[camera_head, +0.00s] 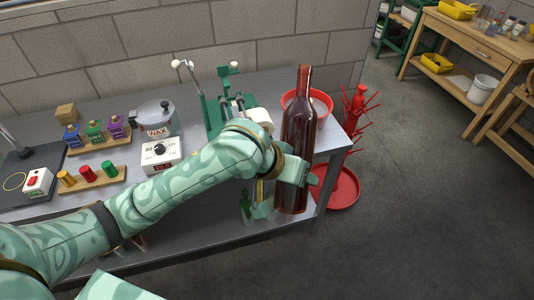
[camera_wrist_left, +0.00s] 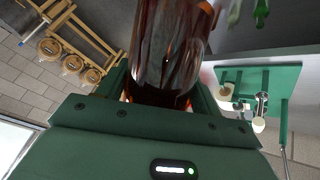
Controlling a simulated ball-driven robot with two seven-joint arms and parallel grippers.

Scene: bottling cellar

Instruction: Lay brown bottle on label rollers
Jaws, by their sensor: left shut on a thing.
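The brown bottle (camera_head: 297,140) stands roughly upright in the head view, in front of the table's right end. My left gripper (camera_head: 294,170) is shut on its lower body. In the left wrist view the bottle (camera_wrist_left: 168,50) fills the space between the green fingers of my left gripper (camera_wrist_left: 160,95). The green label machine (camera_head: 218,112) with its rollers (camera_head: 234,104) is on the table, left of the bottle and behind my forearm, which hides part of it. It also shows in the left wrist view (camera_wrist_left: 262,100). My right gripper is not in view.
A red bowl (camera_head: 322,106) sits behind the bottle at the table's right end. A wax pot (camera_head: 156,118), a white control box (camera_head: 160,155) and colored capsules stand left of the machine. A red bottle tree (camera_head: 358,105) stands on the floor to the right.

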